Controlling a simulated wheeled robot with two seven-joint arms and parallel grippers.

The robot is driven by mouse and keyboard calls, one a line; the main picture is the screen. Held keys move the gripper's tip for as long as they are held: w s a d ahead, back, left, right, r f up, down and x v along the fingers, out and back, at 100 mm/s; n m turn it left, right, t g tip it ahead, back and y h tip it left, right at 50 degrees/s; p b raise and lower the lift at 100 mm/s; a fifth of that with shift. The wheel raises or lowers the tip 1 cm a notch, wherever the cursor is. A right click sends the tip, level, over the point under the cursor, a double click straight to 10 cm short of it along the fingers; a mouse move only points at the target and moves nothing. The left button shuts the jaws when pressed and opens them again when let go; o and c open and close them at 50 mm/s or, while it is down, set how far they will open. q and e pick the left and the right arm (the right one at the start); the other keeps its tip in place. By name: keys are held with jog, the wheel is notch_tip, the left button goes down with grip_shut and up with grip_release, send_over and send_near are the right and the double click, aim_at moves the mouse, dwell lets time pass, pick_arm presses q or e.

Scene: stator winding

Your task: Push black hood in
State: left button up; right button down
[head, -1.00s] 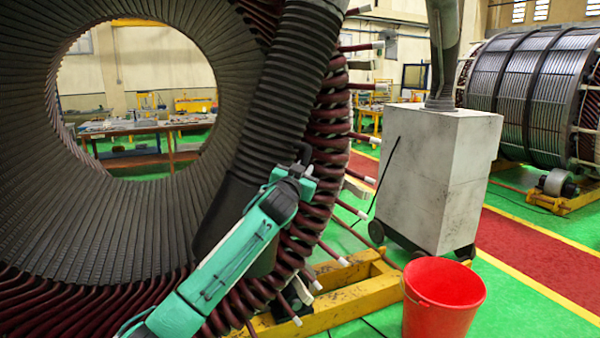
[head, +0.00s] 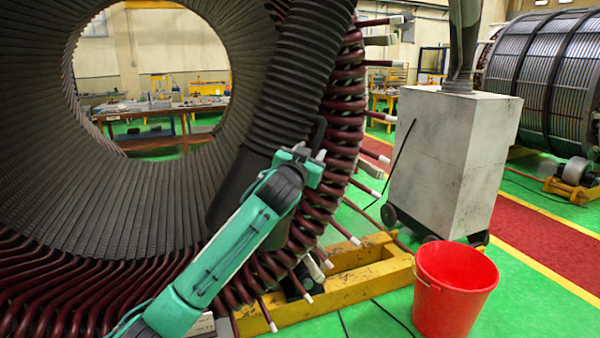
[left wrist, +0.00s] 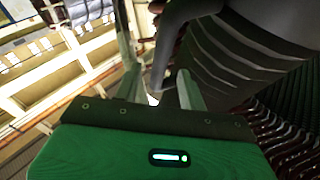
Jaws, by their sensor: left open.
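The black hood (head: 236,180) is the wide lower end of a black corrugated hose (head: 297,75), tilted in front of the stator's ring of windings. A curved black handle (head: 319,132) stands out on its right side. My left gripper (head: 314,158), at the end of a teal arm, is open right at this handle. In the left wrist view the dark handle (left wrist: 178,35) curves down between or just beyond the two fingers (left wrist: 158,88). Whether the fingers touch it I cannot tell. The ribbed hood or hose (left wrist: 240,60) fills the right. My arm hides part of the hood's lower edge.
The large stator (head: 130,215) has dark red coils (head: 345,110) with white-tipped leads jutting right. A yellow frame (head: 345,275) lies below it. A red bucket (head: 455,290) and a wheeled grey box (head: 450,165) stand to the right on open green floor.

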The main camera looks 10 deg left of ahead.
pick_arm(q)
jog(key=s+a+b, duration=0.1)
jog(key=s+b, duration=0.1)
jog(key=s, duration=0.5)
jog(key=shift+s+f, duration=0.2)
jog(key=shift+f, duration=0.25)
